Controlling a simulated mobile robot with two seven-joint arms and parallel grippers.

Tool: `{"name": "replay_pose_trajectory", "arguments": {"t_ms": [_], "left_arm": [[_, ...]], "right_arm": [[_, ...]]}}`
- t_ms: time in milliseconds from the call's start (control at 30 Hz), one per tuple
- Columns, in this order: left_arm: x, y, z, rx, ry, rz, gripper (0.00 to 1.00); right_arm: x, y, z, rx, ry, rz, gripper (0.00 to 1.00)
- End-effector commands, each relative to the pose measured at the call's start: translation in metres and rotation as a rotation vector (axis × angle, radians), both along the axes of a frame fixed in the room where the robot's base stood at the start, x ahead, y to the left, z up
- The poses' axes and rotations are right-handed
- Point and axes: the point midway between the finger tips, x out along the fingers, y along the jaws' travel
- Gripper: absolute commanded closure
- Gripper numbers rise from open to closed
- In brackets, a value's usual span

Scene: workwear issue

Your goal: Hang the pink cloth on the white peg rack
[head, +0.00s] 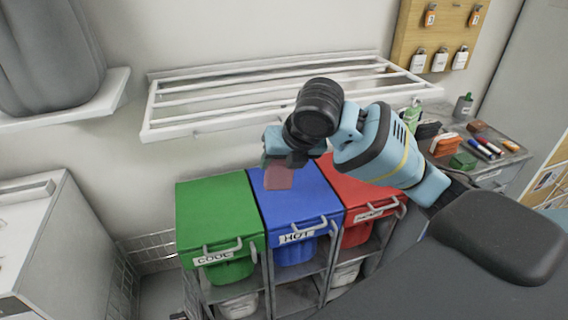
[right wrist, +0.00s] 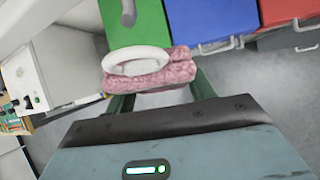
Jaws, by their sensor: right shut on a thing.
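The pink cloth (head: 278,178) hangs below my right gripper (head: 290,158), above the blue bin, in the head view. In the right wrist view the folded pink cloth (right wrist: 178,76) lies between the dark green fingers of my right gripper (right wrist: 160,92), which is shut on it. A white oval loop (right wrist: 137,50) lies against the cloth; I cannot tell if it is attached. A white barred rack (head: 200,105) is fixed to the wall behind and above the gripper; I cannot make out pegs on it. My left gripper is not in view.
Green (head: 215,205), blue (head: 312,205) and red (head: 345,182) lidded bins stand below the rack. A worktop (head: 500,160) with bottles and markers is at right. A wooden board (head: 432,30) with tags hangs upper right. A white shelf (head: 70,105) is at left.

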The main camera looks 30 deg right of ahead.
Motion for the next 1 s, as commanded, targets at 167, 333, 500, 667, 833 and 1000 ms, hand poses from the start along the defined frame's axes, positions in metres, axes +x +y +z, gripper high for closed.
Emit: {"name": "replay_pose_trajectory", "arguments": {"t_ms": [167,333,500,667,833,1000], "left_arm": [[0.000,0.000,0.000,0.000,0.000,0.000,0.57],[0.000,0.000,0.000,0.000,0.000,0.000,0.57],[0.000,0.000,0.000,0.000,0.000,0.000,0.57],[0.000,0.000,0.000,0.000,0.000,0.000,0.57],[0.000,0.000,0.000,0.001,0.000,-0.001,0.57],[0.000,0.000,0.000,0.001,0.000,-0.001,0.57]], "right_arm": [[0.009,-0.002,0.000,0.002,-0.001,0.000,0.73],[0.018,-0.004,0.000,0.001,0.000,0.000,0.73],[0.025,-0.006,-0.002,0.000,-0.001,-0.001,0.73],[0.030,-0.008,-0.005,0.000,0.000,0.000,0.73],[0.033,-0.008,-0.006,0.001,-0.001,0.000,0.73],[0.034,-0.008,-0.006,0.001,-0.001,0.000,0.73]]}}
